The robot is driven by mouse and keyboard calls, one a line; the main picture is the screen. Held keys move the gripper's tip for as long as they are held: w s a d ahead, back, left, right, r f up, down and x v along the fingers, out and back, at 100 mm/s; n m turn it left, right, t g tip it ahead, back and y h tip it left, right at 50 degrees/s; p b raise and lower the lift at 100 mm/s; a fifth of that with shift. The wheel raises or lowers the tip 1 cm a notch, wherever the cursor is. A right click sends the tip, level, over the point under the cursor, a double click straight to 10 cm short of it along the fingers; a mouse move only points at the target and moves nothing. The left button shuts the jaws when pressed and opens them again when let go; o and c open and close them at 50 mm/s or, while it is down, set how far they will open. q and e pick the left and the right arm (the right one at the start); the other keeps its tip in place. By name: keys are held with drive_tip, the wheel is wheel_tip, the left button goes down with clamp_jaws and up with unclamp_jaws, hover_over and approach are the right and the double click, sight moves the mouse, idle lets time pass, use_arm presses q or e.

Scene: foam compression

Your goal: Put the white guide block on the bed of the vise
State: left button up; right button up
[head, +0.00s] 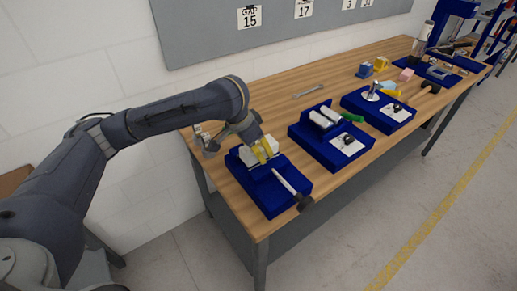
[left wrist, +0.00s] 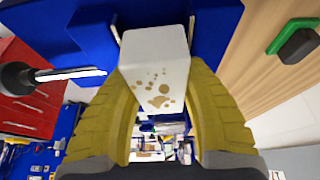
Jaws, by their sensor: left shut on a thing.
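My left gripper (head: 263,151) is over the blue vise (head: 264,194) at the near left end of the bench. In the left wrist view the two yellow fingers of this gripper (left wrist: 157,80) are shut on the white guide block (left wrist: 155,52), one on each side. The block has brown spots on its face. Blue vise surfaces (left wrist: 88,28) lie behind and beside it. The vise's screw rod and dark handle (head: 302,203) stick out toward the front. I cannot tell whether the block touches the bed. My right gripper is not in view.
A second blue fixture (head: 318,148) with white cylinders and a green-handled thing stands to the right. A third blue fixture (head: 360,103) with a metal post is beyond it.

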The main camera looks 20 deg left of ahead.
use_arm(q)
drive_tip(key=shift+f, duration=0.35)
drive_tip(key=shift+s+f, duration=0.2)
drive_tip(key=shift+f, duration=0.15)
drive_tip(key=o, duration=1.4)
drive_tip(key=shift+f, duration=0.15)
drive_tip(key=shift+w+r, duration=0.1)
drive_tip(key=shift+r, duration=0.55)
drive_tip(key=v, duration=1.2)
drive_tip(key=shift+w+r, duration=0.1)
drive_tip(key=shift+r, duration=0.15)
